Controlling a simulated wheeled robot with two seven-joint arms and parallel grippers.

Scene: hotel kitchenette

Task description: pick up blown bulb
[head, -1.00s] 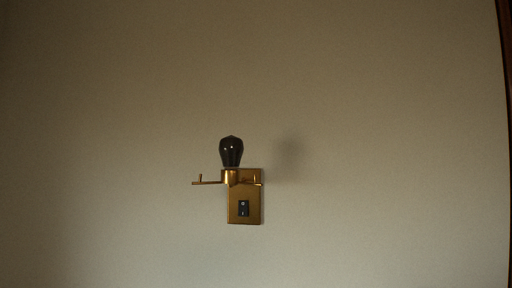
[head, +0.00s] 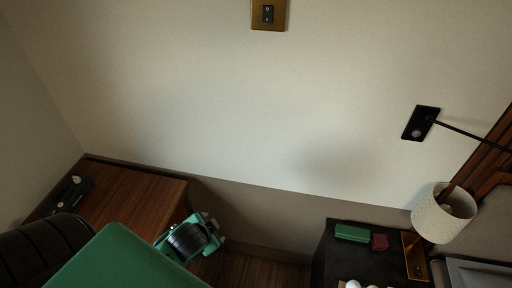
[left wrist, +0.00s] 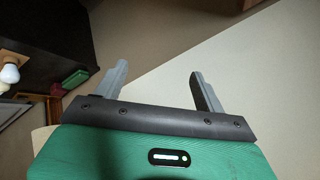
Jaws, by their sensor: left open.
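In the head view, only the lower part of the brass wall plate (head: 268,14) with its black switch shows at the top edge. The dark bulb that stood above this plate is out of the frame, and no dark bulb shows in the left wrist view. My left gripper (left wrist: 160,84) shows in the left wrist view with two grey fingers spread wide and nothing between them, in front of plain pale wall. In the head view, my green left arm comes in at the lower left. My right gripper is not in view.
A dark bedside cabinet (head: 331,258) carries a green box (head: 352,233), a dark red box (head: 380,242) and white bulbs (head: 353,285). A white lampshade (head: 444,213) and black wall fixture (head: 420,123) are at right. A wooden desk (head: 137,200) is at left. The wall between is clear.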

